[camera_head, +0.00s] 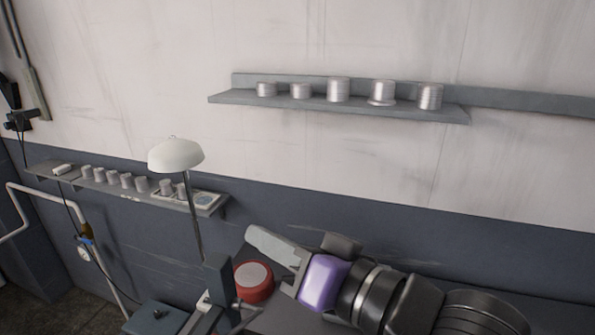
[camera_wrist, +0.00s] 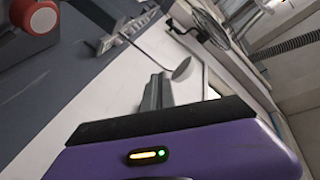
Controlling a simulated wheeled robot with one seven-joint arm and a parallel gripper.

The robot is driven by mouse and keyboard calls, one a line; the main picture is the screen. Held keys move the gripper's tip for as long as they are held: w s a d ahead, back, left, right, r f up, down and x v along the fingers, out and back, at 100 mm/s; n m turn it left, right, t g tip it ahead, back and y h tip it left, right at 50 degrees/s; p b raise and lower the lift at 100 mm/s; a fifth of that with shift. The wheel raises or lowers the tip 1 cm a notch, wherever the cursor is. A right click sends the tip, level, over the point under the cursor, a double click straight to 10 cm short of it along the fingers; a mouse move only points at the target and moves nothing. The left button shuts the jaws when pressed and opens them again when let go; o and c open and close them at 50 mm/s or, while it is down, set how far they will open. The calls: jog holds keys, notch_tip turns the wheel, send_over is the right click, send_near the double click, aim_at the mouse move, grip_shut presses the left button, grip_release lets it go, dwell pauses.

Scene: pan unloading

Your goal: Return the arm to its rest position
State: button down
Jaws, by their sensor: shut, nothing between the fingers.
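My gripper (camera_head: 272,245) is at the lower middle of the head view, at the end of my arm, which comes in from the lower right. Its purple hand body (camera_head: 323,283) shows just right of the grey fingers. In the wrist view the purple body fills the bottom edge, and the grey fingers (camera_wrist: 157,92) stand up from it. The fingers are shut and hold nothing. A red round thing with a grey top (camera_head: 253,282) appears just below the fingers in the head view; its distance from them is hard to tell.
A wall shelf (camera_head: 222,98) carries several metal cans. A lower shelf (camera_head: 40,172) at left holds several small cans. A white lamp (camera_head: 176,155) stands left of my gripper. A dark box (camera_head: 155,318) is at the bottom edge. The wall area above my gripper looks clear.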

jog(key=d+r+m+t+h, duration=0.45)
jog(key=d+r+t, duration=0.25)
jog(key=d+t, duration=0.4)
jog(key=s+d+f+m+t+h+b, duration=0.1)
jog(key=s+d+f+m+h, duration=0.25)
jog(key=f+h, duration=0.2)
jog(key=s+d+f+m+h+b, duration=0.1)
jog(key=s+d+f+m+h, duration=0.15)
jog(key=d+f+h, duration=0.3)
jog(key=s+d+f+n+g+y, duration=0.1)
jog(key=s+f+n+g, duration=0.3)
jog(key=s+f, duration=0.8)
jog(key=s+d+f+n+g+y+b, duration=0.1)
jog(key=s+d+f+n+g, duration=0.2)
jog(key=s+f, duration=1)
jog(key=shift+s+n+g, duration=0.55)
jog(key=shift+s+g, duration=0.15)
jog(key=shift+s, duration=0.05)
jog(key=shift+r, duration=0.1)
